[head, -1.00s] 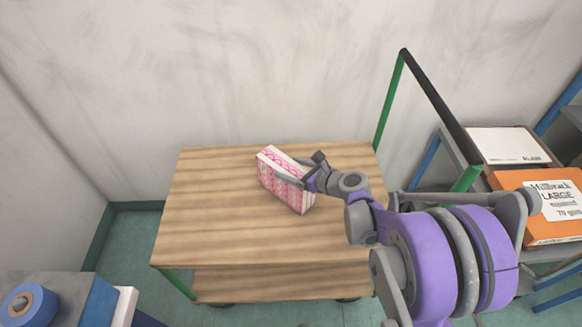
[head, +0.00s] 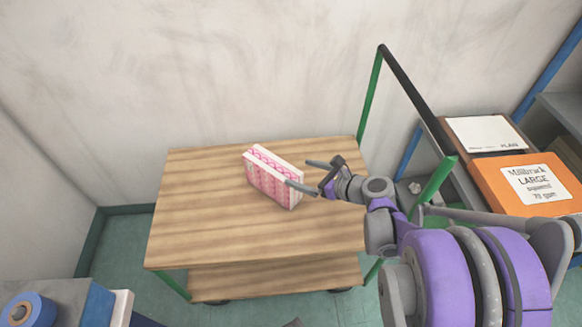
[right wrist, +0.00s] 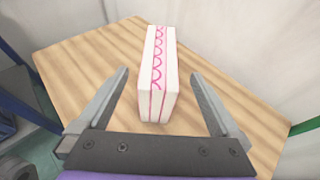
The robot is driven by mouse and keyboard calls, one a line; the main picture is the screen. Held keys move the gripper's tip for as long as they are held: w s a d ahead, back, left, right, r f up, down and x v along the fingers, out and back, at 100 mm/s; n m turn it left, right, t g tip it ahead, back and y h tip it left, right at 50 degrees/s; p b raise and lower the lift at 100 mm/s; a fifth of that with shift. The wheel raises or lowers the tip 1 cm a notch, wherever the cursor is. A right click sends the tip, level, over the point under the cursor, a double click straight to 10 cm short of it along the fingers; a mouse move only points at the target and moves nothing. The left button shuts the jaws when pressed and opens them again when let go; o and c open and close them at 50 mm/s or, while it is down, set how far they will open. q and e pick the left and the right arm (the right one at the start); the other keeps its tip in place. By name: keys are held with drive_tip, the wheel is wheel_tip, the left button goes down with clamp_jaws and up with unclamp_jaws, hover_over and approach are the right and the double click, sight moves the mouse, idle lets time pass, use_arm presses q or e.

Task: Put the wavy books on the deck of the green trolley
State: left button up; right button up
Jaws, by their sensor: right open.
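A pink and white book with a wavy pattern (head: 270,181) stands upright on the wooden deck of the green trolley (head: 200,225). Its white spine with pink wavy lines shows in the right wrist view (right wrist: 158,75). Only this one wavy book block is clearly seen; I cannot tell whether it is one book or more. My right gripper (head: 298,174) is open and empty, just to the right of the book. In the right wrist view its fingers (right wrist: 160,95) are spread, with the book beyond and between them, apart from both. My left gripper is not in view.
The trolley's green and black handle (head: 410,95) rises at its right end. A rack on the right holds an orange box (head: 490,185) and a white-topped box (head: 485,133). A blue roll (head: 30,310) lies at the lower left. The deck around the book is clear.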

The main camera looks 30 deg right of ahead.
drive_tip(key=s+a+f+n+g, duration=0.3)
drive_tip(key=s+a+n+g, duration=0.3)
drive_tip(key=a+n, duration=0.55)
drive_tip(key=s+a+n+g+h, duration=0.2)
drive_tip(key=s+n+h, duration=0.2)
drive_tip(key=s+n, duration=0.9)
drive_tip(key=f+n, duration=0.1)
drive_tip(key=n, duration=0.6)
drive_tip(key=shift+n, duration=0.35)
